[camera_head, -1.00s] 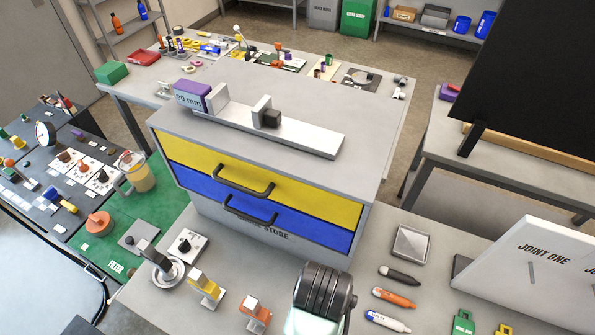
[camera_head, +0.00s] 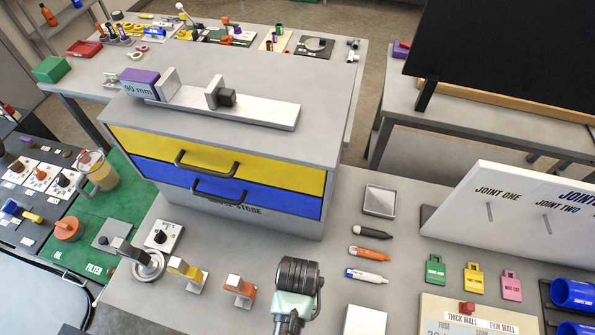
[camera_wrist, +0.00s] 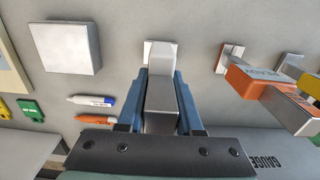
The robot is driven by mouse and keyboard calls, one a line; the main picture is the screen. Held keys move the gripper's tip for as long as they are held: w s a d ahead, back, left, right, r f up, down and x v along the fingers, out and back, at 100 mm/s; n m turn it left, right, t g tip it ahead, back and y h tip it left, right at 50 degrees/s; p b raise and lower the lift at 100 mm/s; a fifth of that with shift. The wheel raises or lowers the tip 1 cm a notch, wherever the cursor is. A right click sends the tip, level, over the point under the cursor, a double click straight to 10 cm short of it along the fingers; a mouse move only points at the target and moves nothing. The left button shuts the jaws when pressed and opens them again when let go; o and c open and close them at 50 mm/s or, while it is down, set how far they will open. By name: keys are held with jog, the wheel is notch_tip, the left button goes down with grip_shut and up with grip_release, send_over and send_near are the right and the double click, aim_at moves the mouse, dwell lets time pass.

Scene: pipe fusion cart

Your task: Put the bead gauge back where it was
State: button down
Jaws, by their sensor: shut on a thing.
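My gripper (camera_wrist: 160,74) is shut on a plain silver-grey block, which I take to be the bead gauge (camera_wrist: 161,108), in the wrist view. The block sits between the two blue fingers. Just beyond the fingertips is a pale upright piece with a small light base (camera_wrist: 148,46); I cannot tell whether the gauge touches it. In the head view my dark wrist hides the gauge and the fingers, low in the middle over the grey bench.
An orange-and-silver gauge (camera_wrist: 252,82) stands close to the right in the wrist view. It also shows in the head view (camera_head: 240,287), beside a yellow one (camera_head: 186,270). Pens (camera_head: 370,256) lie to the right. The drawer cabinet (camera_head: 225,168) stands behind.

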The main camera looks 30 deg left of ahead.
jog(key=shift+f, duration=0.2)
jog(key=c, duration=0.6)
grip_release()
jog(key=shift+o, duration=0.2)
jog(key=shift+r, duration=0.15)
notch_tip(320, 180, up, 12)
jog(key=shift+r+b, duration=0.1)
jog(key=shift+b, duration=0.45)
jog(key=shift+s, duration=0.1)
